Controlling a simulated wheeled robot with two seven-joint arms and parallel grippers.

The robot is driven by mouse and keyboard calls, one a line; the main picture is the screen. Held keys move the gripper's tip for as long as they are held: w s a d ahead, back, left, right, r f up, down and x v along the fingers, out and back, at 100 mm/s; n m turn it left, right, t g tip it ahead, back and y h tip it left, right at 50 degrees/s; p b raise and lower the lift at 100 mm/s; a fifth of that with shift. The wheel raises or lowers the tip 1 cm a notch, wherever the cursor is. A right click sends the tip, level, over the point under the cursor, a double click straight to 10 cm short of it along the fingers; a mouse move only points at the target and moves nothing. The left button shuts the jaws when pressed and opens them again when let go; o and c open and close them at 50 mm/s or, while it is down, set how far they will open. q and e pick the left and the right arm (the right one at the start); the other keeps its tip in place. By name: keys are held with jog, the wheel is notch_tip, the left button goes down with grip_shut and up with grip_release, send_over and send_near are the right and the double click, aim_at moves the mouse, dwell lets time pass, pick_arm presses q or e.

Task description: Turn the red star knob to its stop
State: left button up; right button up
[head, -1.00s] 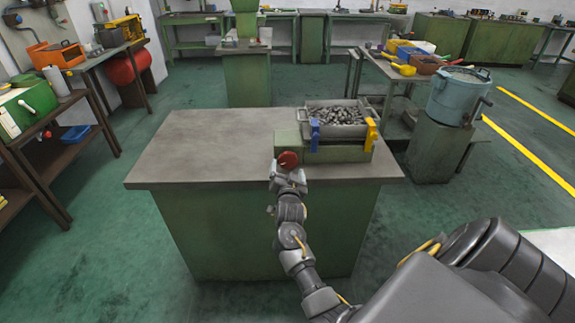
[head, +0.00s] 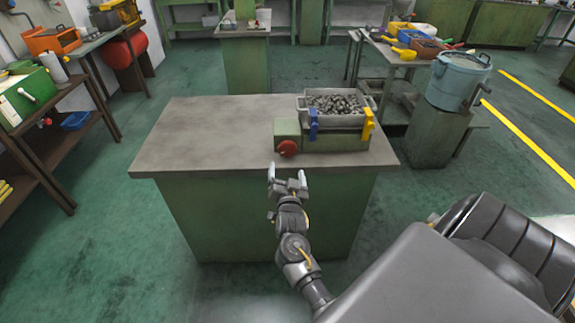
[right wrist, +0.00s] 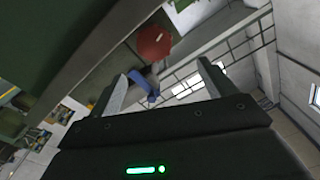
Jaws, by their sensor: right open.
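The red star knob (head: 288,148) is on the front of a green fixture (head: 340,141) on the bench. It also shows in the right wrist view (right wrist: 154,43), beyond the fingers and a little left of centre. My right gripper (head: 287,176) is open and empty, just in front of the bench edge and apart from the knob. Its two fingers also show in the right wrist view (right wrist: 166,88) with a gap between them. My left gripper is not in view.
A grey tray (head: 302,103) of small metal parts sits on the fixture, with a blue clamp (head: 313,124) and a yellow clamp (head: 368,124) at its front. The left part of the grey bench top (head: 205,130) is clear. A blue drum (head: 458,82) stands at right.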

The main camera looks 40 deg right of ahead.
aim_at(287, 151)
jog(key=w+d+n, duration=0.2)
jog(key=w+n, duration=0.1)
jog(key=w+d+n, duration=0.3)
jog(key=n, duration=0.1)
jog(key=w+d+n, duration=0.2)
jog(key=w+n, duration=0.1)
jog(key=shift+d+f+n, duration=0.2)
jog(key=shift+n, duration=0.1)
dwell(0.4)
jog(key=c, duration=1)
